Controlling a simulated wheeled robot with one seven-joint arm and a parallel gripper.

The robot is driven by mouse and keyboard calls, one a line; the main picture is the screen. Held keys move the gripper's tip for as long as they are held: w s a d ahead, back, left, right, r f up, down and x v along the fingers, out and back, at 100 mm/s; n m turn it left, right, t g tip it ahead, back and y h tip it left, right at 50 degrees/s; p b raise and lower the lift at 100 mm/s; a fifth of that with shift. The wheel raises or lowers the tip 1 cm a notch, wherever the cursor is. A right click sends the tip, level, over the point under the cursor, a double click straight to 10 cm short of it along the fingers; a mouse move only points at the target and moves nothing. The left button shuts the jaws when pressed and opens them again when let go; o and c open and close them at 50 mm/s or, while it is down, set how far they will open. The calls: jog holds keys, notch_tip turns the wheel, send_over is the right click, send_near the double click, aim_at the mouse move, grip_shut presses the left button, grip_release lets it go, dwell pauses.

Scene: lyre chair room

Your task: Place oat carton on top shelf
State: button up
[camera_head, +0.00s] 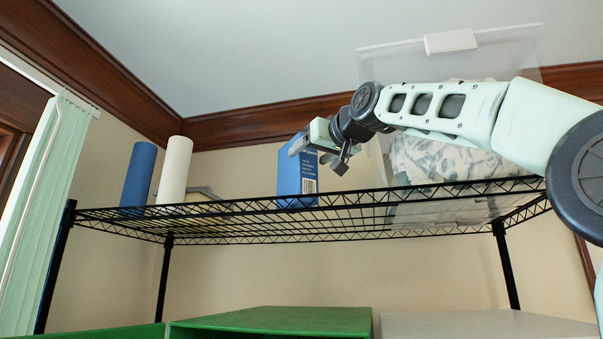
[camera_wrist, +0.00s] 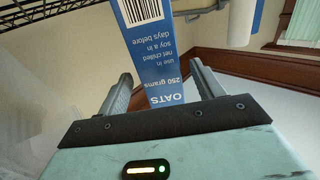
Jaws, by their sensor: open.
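The blue oat carton (camera_head: 296,178) stands upright on the black wire top shelf (camera_head: 250,212), near its middle. Its side with a barcode and "OATS" print shows in the wrist view (camera_wrist: 165,60). My gripper (camera_head: 318,147) is at the upper part of the carton, above the shelf. In the wrist view my gripper (camera_wrist: 163,85) is open, with one finger on each side of the carton. I cannot tell whether either finger touches it.
A blue cylinder (camera_head: 138,175) and a white cylinder (camera_head: 174,170) stand on the shelf at left. A clear bin (camera_head: 375,150) with patterned cloth (camera_head: 440,158) stands at right behind my arm. Green boxes (camera_head: 270,320) are below. Shelf space between the white cylinder and carton looks mostly free.

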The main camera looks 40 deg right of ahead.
jog(key=s, duration=0.1)
jog(key=s+b, duration=0.1)
jog(key=s, duration=0.1)
jog(key=s+b, duration=0.1)
jog(key=s, duration=0.1)
jog(key=shift+s+a, duration=0.25)
jog(key=shift+a, duration=0.1)
